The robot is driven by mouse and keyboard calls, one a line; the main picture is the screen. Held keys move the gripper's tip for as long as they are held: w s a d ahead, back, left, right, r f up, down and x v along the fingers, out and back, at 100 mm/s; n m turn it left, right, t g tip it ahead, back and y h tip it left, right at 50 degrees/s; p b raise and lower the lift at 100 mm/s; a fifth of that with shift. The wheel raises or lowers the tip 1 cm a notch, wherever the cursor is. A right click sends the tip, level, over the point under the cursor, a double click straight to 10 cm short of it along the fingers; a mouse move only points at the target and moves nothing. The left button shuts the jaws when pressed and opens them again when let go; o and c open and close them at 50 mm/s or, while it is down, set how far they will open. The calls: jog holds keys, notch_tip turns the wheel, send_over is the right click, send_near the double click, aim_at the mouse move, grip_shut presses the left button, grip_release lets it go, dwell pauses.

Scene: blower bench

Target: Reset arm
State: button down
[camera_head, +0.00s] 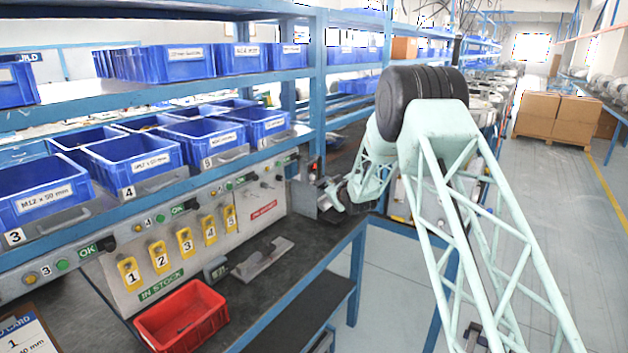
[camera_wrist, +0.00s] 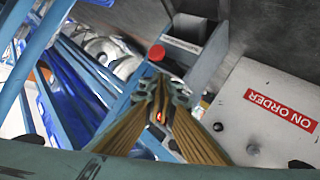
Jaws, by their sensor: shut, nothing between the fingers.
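My arm reaches from the right of the head view to the end of the bench. My gripper (camera_head: 330,196) is there, beside a grey upright fixture (camera_head: 303,197) at the right end of the grey panel. In the wrist view my gripper (camera_wrist: 163,88) points away from the camera with its fingertips together and nothing between them. Beyond the fingertips is a grey bracket (camera_wrist: 208,50) with a red round knob (camera_wrist: 157,52). I cannot tell whether the fingers touch the bracket.
The grey panel (camera_head: 262,190) carries yellow numbered tags (camera_head: 185,241) and a red ON ORDER label (camera_wrist: 281,110). A red bin (camera_head: 182,318) and a metal tool-like piece (camera_head: 262,258) are on the dark bench. Blue bins (camera_head: 130,160) fill the shelves above.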

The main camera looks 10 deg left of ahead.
jog(key=shift+r, duration=0.1)
dwell(0.5)
jog(key=s+d+r+m+g+h, duration=0.2)
jog(key=s+d+r+m+h, duration=0.1)
jog(key=s+d+r, duration=1.25)
jog(key=s+d+r+m+g, duration=0.1)
jog(key=s+d+r, duration=0.25)
jog(key=s, duration=0.35)
jog(key=s+d+r+g+h, duration=0.1)
jog(key=s+d+r, duration=0.1)
jog(key=s+r, duration=0.3)
jog(key=s+d+r+m, duration=0.1)
jog(key=s+d+r, duration=0.1)
jog(key=s, duration=0.6)
jog(key=s+d+f+m+g, duration=0.1)
jog(key=s+d+g, duration=0.1)
jog(key=s, duration=1.6)
jog(key=s+d+f+m+g, duration=0.1)
jog(key=s+d, duration=0.3)
jog(key=s, duration=1.4)
jog(key=s+d+f+m+g+h, duration=0.1)
jog(key=s+d+m+g, duration=0.1)
jog(key=s, duration=1.6)
jog(key=shift+s+d+m+g, duration=0.3)
jog(key=shift+s+d, duration=0.1)
jog(key=shift+d, duration=0.4)
